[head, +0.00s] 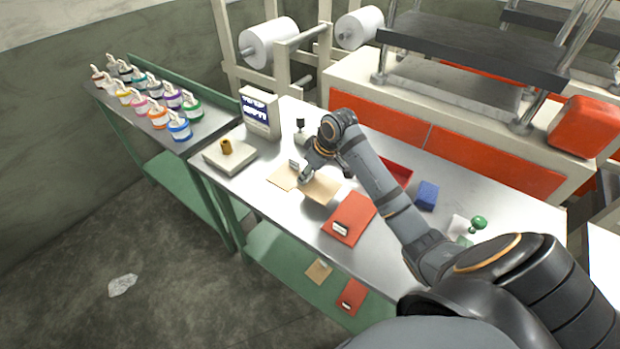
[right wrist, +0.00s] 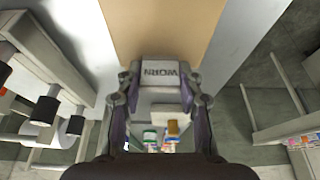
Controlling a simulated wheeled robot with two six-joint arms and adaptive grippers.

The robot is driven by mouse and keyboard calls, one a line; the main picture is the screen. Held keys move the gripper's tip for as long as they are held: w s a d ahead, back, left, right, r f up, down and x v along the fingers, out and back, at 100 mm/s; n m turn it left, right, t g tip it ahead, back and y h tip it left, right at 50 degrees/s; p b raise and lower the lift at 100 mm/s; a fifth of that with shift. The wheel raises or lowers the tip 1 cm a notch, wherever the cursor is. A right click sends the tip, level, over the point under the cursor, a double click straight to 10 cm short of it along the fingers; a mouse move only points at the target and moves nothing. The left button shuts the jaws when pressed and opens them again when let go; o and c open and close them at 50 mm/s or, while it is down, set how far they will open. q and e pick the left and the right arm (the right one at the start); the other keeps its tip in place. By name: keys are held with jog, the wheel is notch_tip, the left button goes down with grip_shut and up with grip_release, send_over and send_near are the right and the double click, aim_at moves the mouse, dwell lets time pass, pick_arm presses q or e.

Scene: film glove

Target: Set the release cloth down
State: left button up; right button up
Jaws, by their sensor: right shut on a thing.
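A tan cloth (head: 319,189) is at the middle of the steel worktable, partly hidden by my right gripper. In the right wrist view the tan cloth (right wrist: 160,28) has a white tab reading "WORN" (right wrist: 162,73) between my fingertips. My right gripper (head: 305,176) is shut on this cloth at its tab. It is low over the table; I cannot tell whether the cloth lies flat on the top. A red cloth (head: 356,213) with a white label lies on the table to the right of it. My left gripper is not in view.
The worktable (head: 275,203) also holds a scale (head: 229,158) with a brass weight, a display box (head: 260,113), a red tray (head: 397,172) and a blue block (head: 427,195). Paint pots (head: 158,117) stand on the left bench. A press (head: 470,60) stands behind.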

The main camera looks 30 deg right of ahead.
aim_at(311, 177)
jog(key=shift+w+d+f, duration=0.2)
jog(key=shift+w+f, duration=0.15)
jog(key=shift+f, duration=0.05)
notch_tip(311, 177, down, 2)
jog(key=shift+d+f+p, duration=0.1)
jog(key=shift+f+p, duration=0.15)
jog(key=shift+p, duration=0.2)
jog(key=shift+f, duration=0.4)
jog(key=shift+f, duration=0.15)
jog(key=o, duration=1)
jog(key=shift+o, duration=0.2)
jog(key=v, duration=1.2)
